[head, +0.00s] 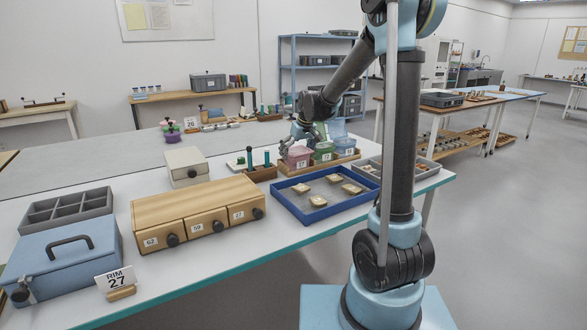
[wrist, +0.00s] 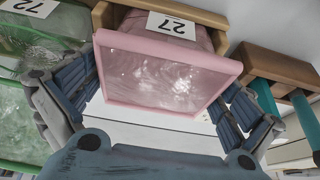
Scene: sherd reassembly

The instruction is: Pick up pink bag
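The pink bag (head: 298,157) has a tag reading 27 and stands at the left end of a row in a wooden rack (head: 343,163) on the long table. In the wrist view the pink bag (wrist: 168,72) shows a translucent front with a pink rim. My gripper (head: 302,136) is just above the bag in the head view. In the wrist view my gripper (wrist: 165,95) is open, with one finger on either side of the bag. Whether the pads touch the bag is unclear.
A green bag (head: 323,152) and a blue bag (head: 344,146) stand right of the pink one. A wooden block with green tools (head: 262,172) is close on its left. A blue tray (head: 323,205) of sherds and wooden drawers (head: 198,212) lie nearer.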

